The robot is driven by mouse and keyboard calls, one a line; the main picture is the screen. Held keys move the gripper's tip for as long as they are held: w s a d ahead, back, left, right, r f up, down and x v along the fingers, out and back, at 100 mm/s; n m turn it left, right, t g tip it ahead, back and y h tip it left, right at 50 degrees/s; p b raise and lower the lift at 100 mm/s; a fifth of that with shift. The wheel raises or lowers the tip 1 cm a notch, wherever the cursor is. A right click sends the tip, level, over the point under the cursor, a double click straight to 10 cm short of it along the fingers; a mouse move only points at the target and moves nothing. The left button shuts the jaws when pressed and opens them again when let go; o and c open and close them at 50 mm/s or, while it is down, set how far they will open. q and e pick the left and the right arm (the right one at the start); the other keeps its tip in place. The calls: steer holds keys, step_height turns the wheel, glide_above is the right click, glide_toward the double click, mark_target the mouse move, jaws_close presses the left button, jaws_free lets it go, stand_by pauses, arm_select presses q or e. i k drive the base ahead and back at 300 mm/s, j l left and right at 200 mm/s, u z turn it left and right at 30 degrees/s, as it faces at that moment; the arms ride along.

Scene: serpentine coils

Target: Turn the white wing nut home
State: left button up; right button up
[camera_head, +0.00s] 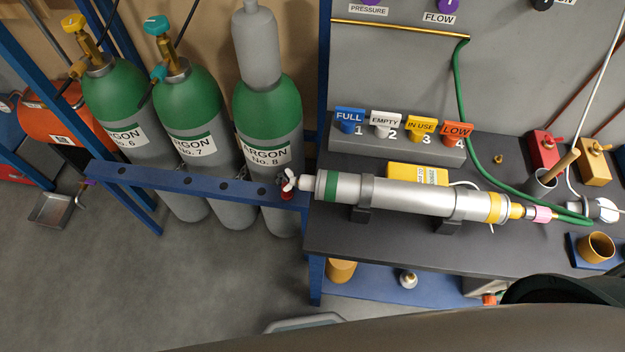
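The white wing nut (289,180) is at the right end of the blue bar (215,187) that runs across the front of the argon cylinders. Its wings stick out at an angle, and a small red piece (287,193) shows just below it. How far it is screwed in is too small to tell. The wing nut is close to the pale left end of the grey horizontal cylinder (405,193); I cannot tell whether they touch. Neither of my grippers is in view.
Green and grey argon cylinders No. 6 (125,115), No. 7 (190,110) and No. 8 (268,130) stand behind the bar. The dark bench (350,238) carries the horizontal cylinder in clamps, a green hose (462,90) and coloured tags.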

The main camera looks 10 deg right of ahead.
mark_target(290, 173)
steer(key=j+z, duration=0.75)
steer(key=j, duration=0.15)
steer(key=k+j+z, duration=0.2)
steer(key=j+z, duration=0.25)
steer(key=z, duration=0.35)
steer(key=j+z, duration=0.1)
steer(key=z, duration=0.3)
steer(key=j+z, duration=0.1)
steer(key=z, duration=0.35)
steer(key=k+j+z, duration=0.95)
steer(key=z, duration=0.15)
steer(key=k+j, duration=0.3)
steer(key=k, duration=0.15)
steer(key=k+j, duration=0.3)
steer(key=k, duration=0.15)
